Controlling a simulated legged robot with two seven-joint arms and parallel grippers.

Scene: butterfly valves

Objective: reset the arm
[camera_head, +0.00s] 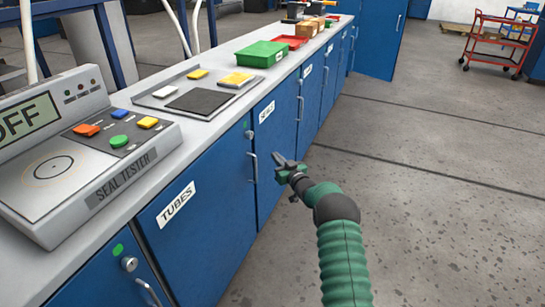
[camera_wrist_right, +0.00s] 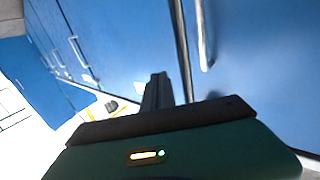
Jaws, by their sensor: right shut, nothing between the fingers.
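My right arm, with a green ribbed sleeve, comes up from the bottom of the head view. Its right gripper (camera_head: 281,162) is shut and empty, in front of the blue cabinet doors below the worktop. In the wrist view the dark fingers (camera_wrist_right: 157,90) are together, close to a blue door with a metal handle (camera_wrist_right: 203,35). I cannot tell from these views whether the fingertips touch the door. My left gripper is not in view.
A seal tester (camera_head: 85,150) reading OFF stands on the grey worktop, with a tray (camera_head: 165,95) and a green bin (camera_head: 263,53) beyond. Blue cabinets (camera_head: 200,215) run below. Open grey floor (camera_head: 430,200) lies right; a red cart (camera_head: 495,42) stands far back.

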